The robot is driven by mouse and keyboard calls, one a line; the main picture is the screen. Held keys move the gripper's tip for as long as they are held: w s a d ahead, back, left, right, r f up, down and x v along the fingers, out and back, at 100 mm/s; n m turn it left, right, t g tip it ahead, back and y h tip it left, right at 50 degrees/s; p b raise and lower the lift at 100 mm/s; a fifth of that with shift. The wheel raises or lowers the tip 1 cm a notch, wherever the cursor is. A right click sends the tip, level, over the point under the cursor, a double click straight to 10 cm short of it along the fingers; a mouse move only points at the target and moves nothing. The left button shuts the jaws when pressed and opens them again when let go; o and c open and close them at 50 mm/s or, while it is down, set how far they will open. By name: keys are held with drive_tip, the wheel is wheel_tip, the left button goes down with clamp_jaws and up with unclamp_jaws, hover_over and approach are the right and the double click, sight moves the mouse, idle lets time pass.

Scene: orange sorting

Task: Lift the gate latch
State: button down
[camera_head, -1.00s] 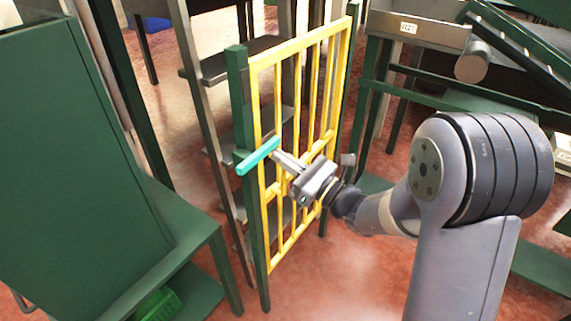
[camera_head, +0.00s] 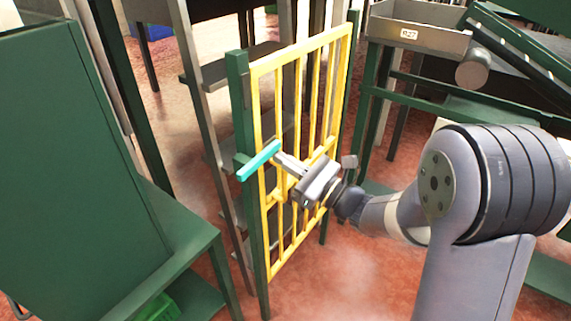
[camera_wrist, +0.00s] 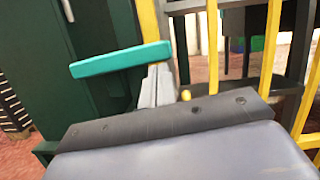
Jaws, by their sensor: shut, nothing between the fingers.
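The gate latch is a teal bar (camera_head: 258,161) at the left edge of the yellow barred gate (camera_head: 301,62), reaching across to the green gate post (camera_head: 239,95). It slants up to the right in the head view. In the wrist view the teal bar (camera_wrist: 120,59) lies nearly level, its right end above my fingertips. My gripper (camera_head: 280,158) is shut and empty, its tips right at the latch's right end. In the wrist view my closed fingers (camera_wrist: 155,80) point up at the bar's underside; I cannot tell if they touch it. The gate looks closed against its post.
A green cabinet or bench (camera_head: 80,160) stands close on the left. Grey shelving (camera_head: 203,130) is behind the gate. A metal tray (camera_head: 420,32) on a green frame stands at the right. Reddish floor (camera_head: 345,270) in front of the gate is clear.

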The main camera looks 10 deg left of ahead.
wheel_tip(320, 180, up, 3)
drive_tip(key=n+g+b, duration=0.1)
drive_tip(key=n, duration=0.1)
drive_tip(key=n+b, duration=0.2)
drive_tip(key=n, duration=0.1)
drive_tip(key=shift+w+d+f+g, duration=0.1)
drive_tip(key=shift+w+f+g, duration=0.1)
drive_tip(key=shift+g, duration=0.2)
drive_tip(key=s+r+n+g+b, duration=0.1)
drive_tip(key=r+n+b, duration=0.2)
drive_tip(key=n, duration=0.3)
drive_tip(key=s+a+r+n+g+h+b, duration=0.1)
drive_tip(key=s+r+n+g+b, duration=0.1)
drive_tip(key=n, duration=0.5)
drive_tip(key=shift+s+a+r+b, duration=0.3)
drive_tip(key=shift+r+b, duration=0.3)
drive_tip(key=shift+b, duration=0.65)
drive_tip(key=shift+n+h, duration=0.3)
